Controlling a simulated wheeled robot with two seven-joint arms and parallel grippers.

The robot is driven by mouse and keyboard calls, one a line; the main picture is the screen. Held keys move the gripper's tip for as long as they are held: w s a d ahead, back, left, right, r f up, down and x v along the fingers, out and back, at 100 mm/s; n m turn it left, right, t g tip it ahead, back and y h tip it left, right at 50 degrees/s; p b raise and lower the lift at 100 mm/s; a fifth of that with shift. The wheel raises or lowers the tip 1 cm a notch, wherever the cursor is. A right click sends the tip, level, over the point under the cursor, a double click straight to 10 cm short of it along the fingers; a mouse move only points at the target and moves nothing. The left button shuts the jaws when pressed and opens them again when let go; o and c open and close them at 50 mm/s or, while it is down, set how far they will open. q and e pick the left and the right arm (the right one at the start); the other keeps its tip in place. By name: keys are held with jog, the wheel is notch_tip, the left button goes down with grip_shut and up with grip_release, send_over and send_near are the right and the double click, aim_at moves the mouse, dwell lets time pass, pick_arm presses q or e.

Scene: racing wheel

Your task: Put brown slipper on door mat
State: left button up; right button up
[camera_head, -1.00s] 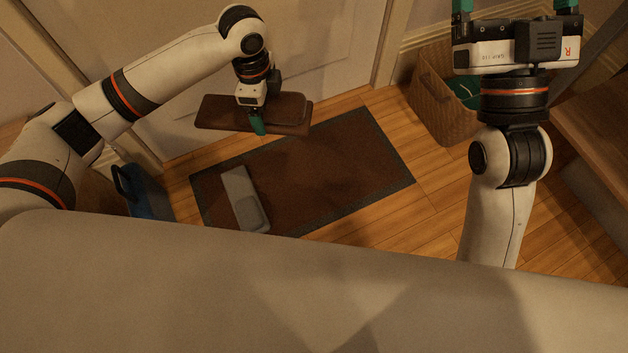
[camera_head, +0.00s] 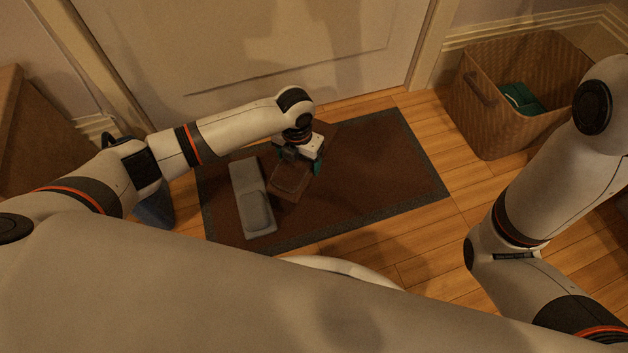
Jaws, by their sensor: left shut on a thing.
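The brown slipper (camera_head: 289,181) is in my left gripper (camera_head: 301,166), over the middle-left part of the door mat (camera_head: 380,165). My left gripper is shut on the slipper, and the gripper hides part of it. The slipper looks low over the mat; I cannot tell whether it touches. The door mat is dark brown with a grey-green border and lies on the wooden floor before the door. My right gripper is out of view; only my right arm shows at the right.
A wicker basket (camera_head: 500,125) with a green item (camera_head: 521,99) stands at the right. A blue object (camera_head: 155,209) is left of the mat. The mat's right half is clear.

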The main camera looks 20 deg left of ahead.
pick_arm(q)
notch_tip(320, 180, down, 10)
jog(key=b, duration=0.7)
jog(key=shift+r, duration=0.15)
jog(key=shift+f, duration=0.2)
jog(key=o, duration=1)
